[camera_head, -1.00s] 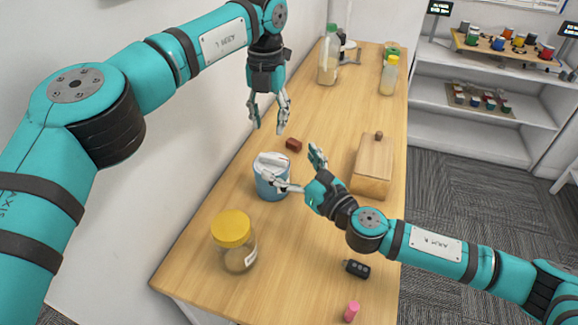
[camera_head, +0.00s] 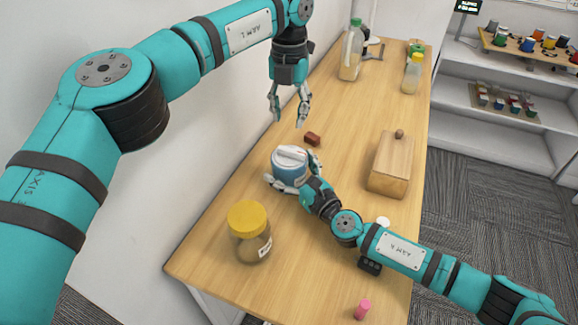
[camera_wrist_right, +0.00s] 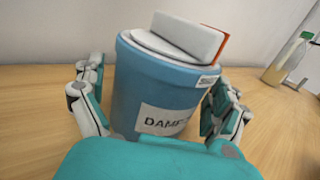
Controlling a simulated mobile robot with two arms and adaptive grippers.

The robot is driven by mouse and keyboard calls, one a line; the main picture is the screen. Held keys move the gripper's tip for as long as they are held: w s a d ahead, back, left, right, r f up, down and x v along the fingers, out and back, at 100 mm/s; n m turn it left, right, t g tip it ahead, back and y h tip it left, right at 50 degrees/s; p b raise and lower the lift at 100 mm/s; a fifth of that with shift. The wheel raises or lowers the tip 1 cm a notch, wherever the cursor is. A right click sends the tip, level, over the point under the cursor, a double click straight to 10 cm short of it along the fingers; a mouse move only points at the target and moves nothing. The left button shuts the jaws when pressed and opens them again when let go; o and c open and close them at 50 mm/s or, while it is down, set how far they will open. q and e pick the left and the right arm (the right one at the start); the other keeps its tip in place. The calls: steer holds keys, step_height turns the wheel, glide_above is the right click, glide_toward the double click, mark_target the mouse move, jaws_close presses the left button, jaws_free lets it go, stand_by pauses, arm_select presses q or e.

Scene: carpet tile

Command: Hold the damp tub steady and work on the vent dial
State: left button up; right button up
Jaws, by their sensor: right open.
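The damp tub (camera_head: 289,176) is a blue round tub standing upright on the wooden table. In the right wrist view the tub (camera_wrist_right: 150,95) fills the middle, with a partly visible "DAMP" label. The vent dial (camera_head: 291,152) is a pale raised bar on its white lid. It also shows in the right wrist view (camera_wrist_right: 188,37) with an orange edge. My right gripper (camera_head: 291,169) is open, with one finger on each side of the tub; firm contact cannot be told. My left gripper (camera_head: 288,120) is open and empty, above the table behind the tub.
A yellow-lidded jar (camera_head: 249,245) stands in front of the tub. A small brown block (camera_head: 313,139) lies behind it, and a wooden box (camera_head: 389,168) is to the right. A dark device (camera_head: 370,265) and a pink cylinder (camera_head: 362,309) lie near the front. Bottles (camera_head: 351,55) stand at the back.

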steer(key=shift+w+a, duration=0.2)
steer(key=shift+w, duration=0.1)
steer(key=c, duration=1.2)
